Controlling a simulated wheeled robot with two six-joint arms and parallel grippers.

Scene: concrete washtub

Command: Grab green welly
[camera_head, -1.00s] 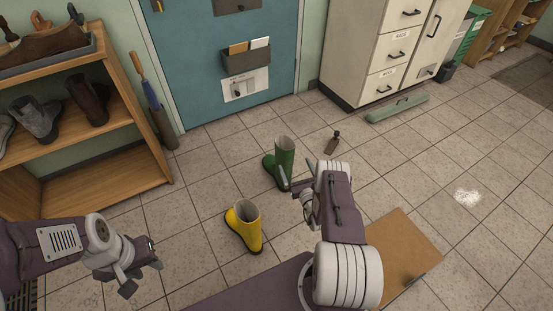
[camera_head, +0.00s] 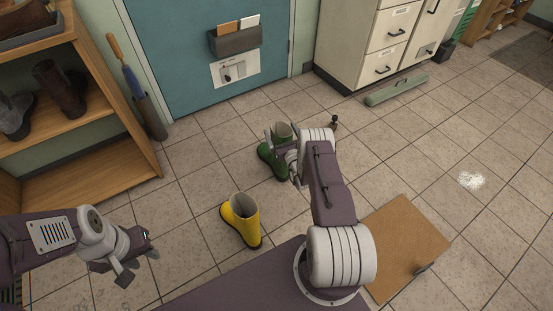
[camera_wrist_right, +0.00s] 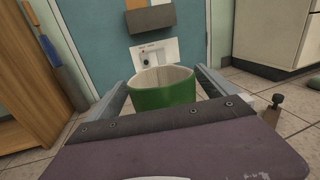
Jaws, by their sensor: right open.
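The green welly (camera_head: 272,162) stands upright on the tiled floor in the head view, partly hidden by my right gripper. In the right wrist view the green welly's top (camera_wrist_right: 163,92) lies between the two fingers. My right gripper (camera_head: 281,136) is open at the boot's upper shaft, its fingers on either side; it also shows in the right wrist view (camera_wrist_right: 163,84). I cannot tell whether the fingers touch the boot. My left gripper (camera_head: 148,246) hangs at the lower left, empty and away from the boots; its jaw gap is not clear.
A yellow welly (camera_head: 241,222) stands on the floor nearer to me. A wooden shoe rack (camera_head: 95,165) is at the left, a blue door (camera_head: 185,70) behind, and a cardboard sheet (camera_head: 405,245) at the lower right. The right-hand floor is mostly clear.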

